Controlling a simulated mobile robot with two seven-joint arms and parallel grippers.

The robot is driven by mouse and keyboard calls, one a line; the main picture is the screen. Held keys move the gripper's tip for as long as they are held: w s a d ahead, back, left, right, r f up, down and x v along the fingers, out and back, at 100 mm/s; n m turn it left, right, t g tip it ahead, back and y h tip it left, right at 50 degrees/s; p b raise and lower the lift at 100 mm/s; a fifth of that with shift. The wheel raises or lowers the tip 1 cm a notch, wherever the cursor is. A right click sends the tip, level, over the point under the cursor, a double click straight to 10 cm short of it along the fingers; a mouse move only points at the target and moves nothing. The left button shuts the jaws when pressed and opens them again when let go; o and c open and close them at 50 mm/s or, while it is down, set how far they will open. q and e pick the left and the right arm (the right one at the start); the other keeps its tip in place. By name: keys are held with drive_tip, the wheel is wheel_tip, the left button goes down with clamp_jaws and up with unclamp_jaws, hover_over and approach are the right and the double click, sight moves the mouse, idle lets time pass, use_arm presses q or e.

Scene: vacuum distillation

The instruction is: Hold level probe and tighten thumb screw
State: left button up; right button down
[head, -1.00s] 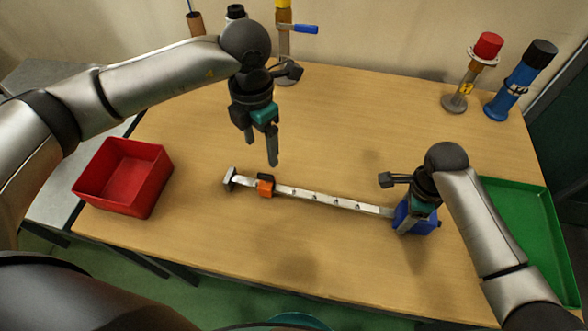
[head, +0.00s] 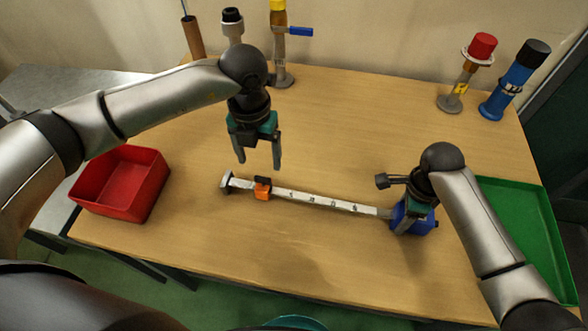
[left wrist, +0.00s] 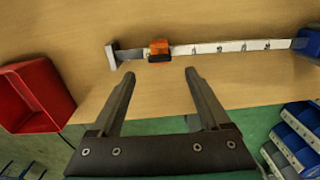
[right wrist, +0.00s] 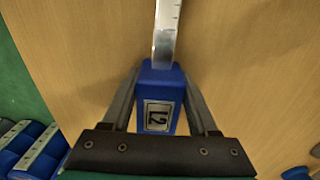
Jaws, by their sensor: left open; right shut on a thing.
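The level probe is a long pale strip (head: 318,200) with markings, lying across the table, with a blue block (head: 424,222) at its right end and a dark and metal foot at its left end. An orange and black slider (head: 262,190), perhaps bearing the thumb screw, sits around the strip near the left end. My right gripper (right wrist: 160,92) is shut on the blue block, one finger on each side. My left gripper (head: 259,162) is open and empty, above the table just behind the slider. The left wrist view also shows the slider (left wrist: 159,50) beyond the open fingers.
A red bin (head: 122,182) stands at the left and a green tray (head: 530,235) at the right. Several bottle-like and stand-like items stand along the back, including a blue cylinder (head: 510,90).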

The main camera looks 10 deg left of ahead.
sight(262, 178)
use_arm(q)
wheel_tip(262, 178, down, 7)
drive_tip(key=shift+r, duration=0.2)
clamp_jaws()
idle(0.7)
